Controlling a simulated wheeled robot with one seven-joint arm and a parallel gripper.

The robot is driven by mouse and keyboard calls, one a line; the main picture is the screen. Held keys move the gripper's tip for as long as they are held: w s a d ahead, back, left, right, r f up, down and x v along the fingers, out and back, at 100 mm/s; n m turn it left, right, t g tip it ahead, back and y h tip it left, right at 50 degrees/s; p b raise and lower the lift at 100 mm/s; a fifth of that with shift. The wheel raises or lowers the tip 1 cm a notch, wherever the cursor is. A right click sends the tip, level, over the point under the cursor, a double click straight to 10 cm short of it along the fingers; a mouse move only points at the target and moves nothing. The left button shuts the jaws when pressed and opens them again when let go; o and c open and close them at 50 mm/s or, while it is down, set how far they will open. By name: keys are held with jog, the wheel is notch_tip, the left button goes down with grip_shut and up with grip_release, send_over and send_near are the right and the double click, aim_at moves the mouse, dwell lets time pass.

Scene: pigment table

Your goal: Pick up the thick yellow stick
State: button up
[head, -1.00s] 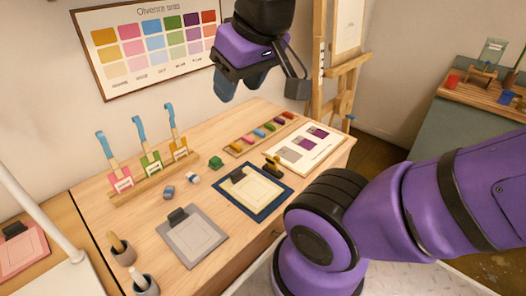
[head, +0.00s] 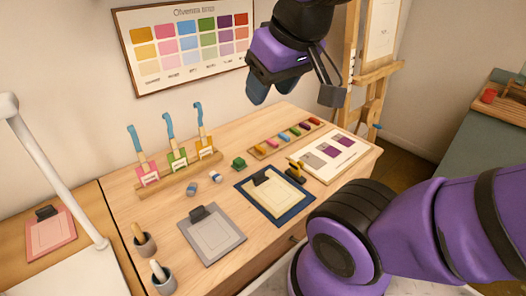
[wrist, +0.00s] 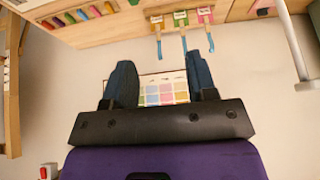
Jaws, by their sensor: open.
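A shallow wooden tray (head: 304,132) of short coloured sticks lies toward the back right of the table. The yellow stick (head: 261,148) is at its left end; its thickness is hard to judge. In the wrist view, which is upside down, the tray's row shows at the top left, with the yellow stick (wrist: 108,8) at its right end. My gripper (head: 260,92) hangs high above the back of the table, well apart from the sticks. In the wrist view its two dark blue fingers (wrist: 161,68) are spread, with nothing between them but the distant wall chart.
A rack (head: 180,175) with blue-handled tools stands left of the tray. A small green block (head: 239,164), a yellow-and-black object (head: 296,171), a blue-edged board (head: 275,208) and a swatch sheet (head: 340,150) lie near the tray. A wooden easel (head: 375,75) stands behind right.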

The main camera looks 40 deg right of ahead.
dwell(0.4)
jog(key=c, duration=0.3)
jog(key=shift+w, duration=0.2)
jog(key=shift+c, duration=0.2)
jog(key=g, duration=0.5)
send_over(260, 148)
notch_tip(260, 148, down, 30)
jog(key=f, duration=0.5)
jog(key=shift+w+d, duration=0.1)
jog(key=shift+d, duration=0.1)
jog(key=shift+a+f, duration=0.1)
jog(key=shift+f, duration=2.65)
